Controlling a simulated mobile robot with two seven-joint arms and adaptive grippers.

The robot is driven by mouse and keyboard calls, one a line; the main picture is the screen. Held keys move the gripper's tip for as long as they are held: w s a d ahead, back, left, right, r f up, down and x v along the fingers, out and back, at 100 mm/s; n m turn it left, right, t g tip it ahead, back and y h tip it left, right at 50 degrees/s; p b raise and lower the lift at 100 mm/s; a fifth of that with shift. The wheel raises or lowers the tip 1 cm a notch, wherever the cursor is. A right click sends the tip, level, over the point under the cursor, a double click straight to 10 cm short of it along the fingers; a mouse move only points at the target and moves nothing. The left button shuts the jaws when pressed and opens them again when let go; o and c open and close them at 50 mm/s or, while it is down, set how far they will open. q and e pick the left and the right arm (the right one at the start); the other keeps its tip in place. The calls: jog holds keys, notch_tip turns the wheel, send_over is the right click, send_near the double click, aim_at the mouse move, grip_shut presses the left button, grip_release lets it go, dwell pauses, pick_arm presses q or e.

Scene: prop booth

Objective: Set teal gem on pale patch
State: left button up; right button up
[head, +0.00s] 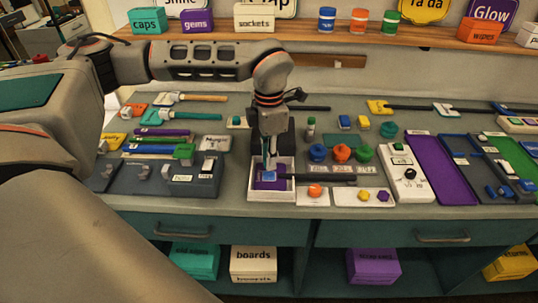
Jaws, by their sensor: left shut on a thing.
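My left gripper (270,170) points straight down over a small white box (284,194) with a purple inside. It is shut on a small blue-teal piece, which looks like the teal gem (269,177). The fingers hide part of the gem, and I cannot tell whether it touches the box's purple floor. Right of the box, an orange gem (315,191) sits on a pale card. A white tray (343,197) beside that holds a yellow gem (363,196) and a purple gem (383,197). I cannot tell which pale surface is the pale patch. My right gripper is not in view.
A dark bar (330,177) runs rightward from the box. Blue, orange and green knobbed pieces (341,153) stand behind it. A grey rack (150,180) is at the left, a white switch panel (408,180) at the right. The bench's front edge is close.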

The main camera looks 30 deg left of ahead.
pick_arm(q)
jog(key=shift+f, duration=0.1)
jog(key=shift+f+b, duration=0.45)
jog(key=shift+f, duration=0.35)
dwell(0.5)
jog(key=shift+f, duration=0.6)
dwell(0.3)
jog(key=shift+f, duration=0.4)
dwell(1.7)
jog(key=o, duration=0.9)
